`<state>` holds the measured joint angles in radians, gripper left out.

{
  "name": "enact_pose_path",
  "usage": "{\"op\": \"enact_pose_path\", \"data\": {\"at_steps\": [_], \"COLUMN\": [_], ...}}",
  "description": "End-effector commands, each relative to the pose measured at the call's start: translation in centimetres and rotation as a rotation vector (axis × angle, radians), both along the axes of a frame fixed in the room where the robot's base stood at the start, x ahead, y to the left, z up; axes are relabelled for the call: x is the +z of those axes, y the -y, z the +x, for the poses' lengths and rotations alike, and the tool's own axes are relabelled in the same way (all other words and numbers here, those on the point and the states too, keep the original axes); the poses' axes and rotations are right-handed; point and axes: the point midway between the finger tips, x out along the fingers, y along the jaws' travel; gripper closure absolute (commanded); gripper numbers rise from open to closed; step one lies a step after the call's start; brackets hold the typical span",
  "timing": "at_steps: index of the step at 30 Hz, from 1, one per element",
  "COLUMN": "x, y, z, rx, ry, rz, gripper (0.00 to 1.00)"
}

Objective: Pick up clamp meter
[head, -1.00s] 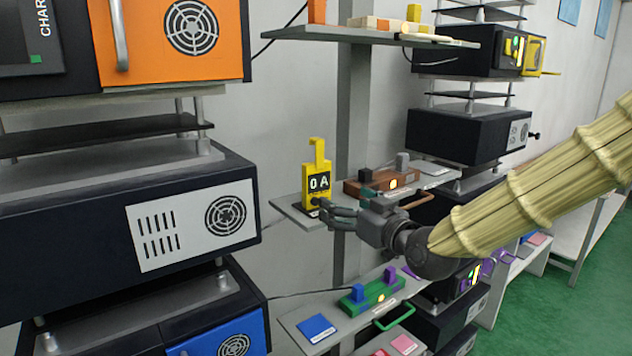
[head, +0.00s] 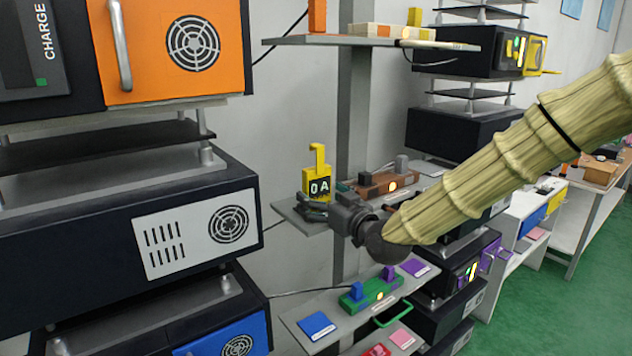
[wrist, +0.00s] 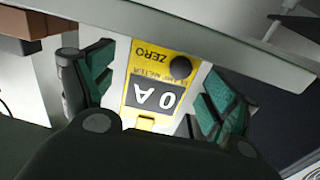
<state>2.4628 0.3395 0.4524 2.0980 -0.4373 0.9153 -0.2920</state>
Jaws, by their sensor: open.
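The yellow clamp meter (head: 319,180) stands upright on the middle grey shelf, with a dark display reading "0 A" and a hook-shaped top. In the wrist view the clamp meter (wrist: 155,88) appears upside down, with a black knob and the word "ZERO". My gripper (head: 316,210) is at the front of the meter and hides its lower part in the head view. In the wrist view my gripper (wrist: 153,90) is open, with one green-padded finger on each side of the meter. Gaps show between the pads and the meter.
The middle shelf (head: 292,214) also carries a brown block fixture (head: 385,183) right of the meter. An upper shelf (head: 365,40) overhangs it. A lower shelf (head: 295,322) holds a green fixture (head: 370,293) and a blue pad (head: 316,326). A dark rack unit stands close at left.

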Motion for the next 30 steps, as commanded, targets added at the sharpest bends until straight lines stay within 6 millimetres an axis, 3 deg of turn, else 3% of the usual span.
{"op": "enact_pose_path", "data": {"at_steps": [6, 15, 24, 30], "x": [0.1, 0.0, 0.0, 0.1], "y": [-1.0, -1.2, -1.2, -1.2], "z": [1.6, 1.8, 1.8, 1.8], "rx": [0.0, 0.0, 0.0, 0.0], "ry": [0.0, 0.001, 0.0, 0.001], "rz": [0.0, 0.001, 0.0, 0.001], "gripper": [0.12, 0.12, 0.65, 0.68]}}
